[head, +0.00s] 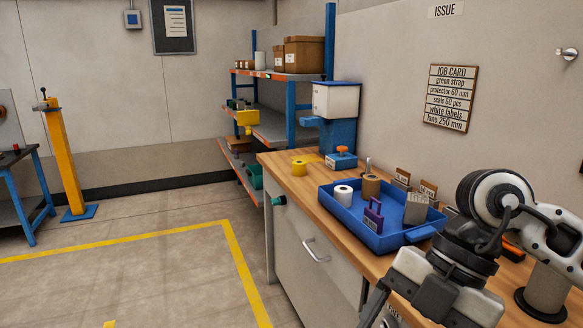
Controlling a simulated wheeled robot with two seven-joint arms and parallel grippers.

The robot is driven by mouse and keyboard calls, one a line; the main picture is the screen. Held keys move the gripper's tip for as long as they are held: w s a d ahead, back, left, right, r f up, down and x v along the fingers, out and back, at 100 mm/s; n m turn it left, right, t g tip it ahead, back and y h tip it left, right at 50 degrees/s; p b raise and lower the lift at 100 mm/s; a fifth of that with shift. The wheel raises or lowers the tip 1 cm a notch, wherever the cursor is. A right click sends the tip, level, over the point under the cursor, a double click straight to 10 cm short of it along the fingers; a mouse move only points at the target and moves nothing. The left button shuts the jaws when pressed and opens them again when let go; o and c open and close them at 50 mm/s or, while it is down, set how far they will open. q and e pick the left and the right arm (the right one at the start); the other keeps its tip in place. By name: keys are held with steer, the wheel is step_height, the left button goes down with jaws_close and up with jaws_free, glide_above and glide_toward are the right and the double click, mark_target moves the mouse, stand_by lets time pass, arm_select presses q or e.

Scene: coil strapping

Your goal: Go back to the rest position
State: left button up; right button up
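My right arm comes in from the right edge over the workbench. My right gripper (438,296) hangs low at the bottom of the view, in front of the bench. Its fingertips are cut off or hidden, so I cannot tell whether it is open or shut, and no held object shows. My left gripper is not in view.
The wooden bench (292,184) carries a blue tray (347,221) holding a white roll (343,195), a brown roll (371,187) and a purple piece (373,214). Marked floor to the left is clear.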

steer(key=s+a+r+n+g+y, duration=0.1)
steer(key=a+r+y, duration=0.2)
steer(key=a+y, duration=0.4)
steer(key=s+a+r+g+y, duration=0.1)
steer(key=s+a+r+y, duration=0.15)
steer(key=a+y, duration=0.45)
steer(key=w+d+f+m+t+y, duration=0.3)
steer(key=w+m+t, duration=0.4)
steer(key=m+t, duration=0.6)
steer(key=w+d+f+m+t+h, duration=0.4)
steer(key=d+f+m+t+h, duration=0.3)
steer(key=f+m+t+h, duration=0.3)
steer(key=s+d+f+m+g+h, duration=0.1)
steer(key=s+d+f+g+h, duration=0.1)
steer(key=f, duration=0.5)
steer(key=s+d+f+g+h, duration=0.1)
steer(key=s+f+g+h, duration=0.2)
steer(key=f, duration=0.4)
steer(key=s+d+f+m+g+h, duration=0.1)
steer(key=s+d+f+g+h, duration=0.1)
steer(key=s+f+h, duration=0.2)
step_height(320, 180, down, 3)
steer(key=shift+s+d+m+g, duration=0.3)
steer(key=shift+s, duration=0.95)
